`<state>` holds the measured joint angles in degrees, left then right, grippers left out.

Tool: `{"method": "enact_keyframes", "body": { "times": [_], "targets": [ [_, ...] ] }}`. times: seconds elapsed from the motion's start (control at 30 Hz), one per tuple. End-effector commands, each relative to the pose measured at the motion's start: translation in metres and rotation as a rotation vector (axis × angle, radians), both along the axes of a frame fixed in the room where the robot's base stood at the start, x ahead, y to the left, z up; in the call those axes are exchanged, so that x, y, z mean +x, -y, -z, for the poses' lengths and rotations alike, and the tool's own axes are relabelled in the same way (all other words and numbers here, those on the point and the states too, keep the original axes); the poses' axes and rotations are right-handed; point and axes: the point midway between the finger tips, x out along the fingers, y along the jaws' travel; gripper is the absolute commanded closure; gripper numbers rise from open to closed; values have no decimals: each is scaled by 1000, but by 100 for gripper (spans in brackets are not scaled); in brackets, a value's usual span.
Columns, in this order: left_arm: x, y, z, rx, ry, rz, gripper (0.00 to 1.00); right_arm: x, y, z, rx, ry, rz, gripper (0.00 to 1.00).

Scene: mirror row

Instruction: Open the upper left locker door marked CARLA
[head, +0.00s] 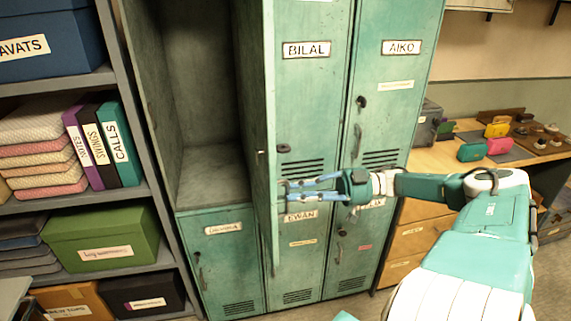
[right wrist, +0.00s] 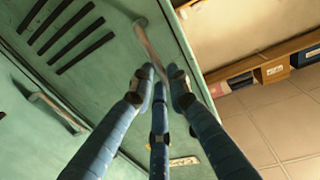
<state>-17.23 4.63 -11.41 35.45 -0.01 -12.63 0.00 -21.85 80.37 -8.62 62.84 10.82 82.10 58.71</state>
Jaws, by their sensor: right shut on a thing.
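The upper left locker stands open, and its bare interior (head: 208,100) shows in the head view. Its teal door (head: 257,120) is swung out towards me and seen nearly edge-on; no CARLA label is readable on it. My right gripper (head: 286,189) reaches in from the right to the outer side of this door, low down. In the right wrist view the fingers (right wrist: 160,78) close at the lower end of a metal handle (right wrist: 151,48) on a teal door with vent slots. My left gripper is not in view.
Closed lockers marked BILAL (head: 306,50) and AIKO (head: 401,48) stand right of the open door, with lower lockers below. A shelf with binders (head: 103,145) and a green box (head: 103,238) is at left. A wooden desk (head: 455,160) with small items is at right.

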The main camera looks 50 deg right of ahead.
Motion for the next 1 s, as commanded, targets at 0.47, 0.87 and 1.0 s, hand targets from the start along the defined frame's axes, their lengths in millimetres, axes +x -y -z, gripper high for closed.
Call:
{"method": "enact_keyframes", "body": {
  "times": [0.47, 0.87, 1.0],
  "targets": [
    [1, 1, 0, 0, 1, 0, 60, 4, 16, -8, -2, 15, 21, 100],
    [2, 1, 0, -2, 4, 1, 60, 3, 14, -6, -1, 12, 17, 65],
    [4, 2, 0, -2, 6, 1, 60, 2, 13, -4, -1, 9, 15, 65]
  ]
}}
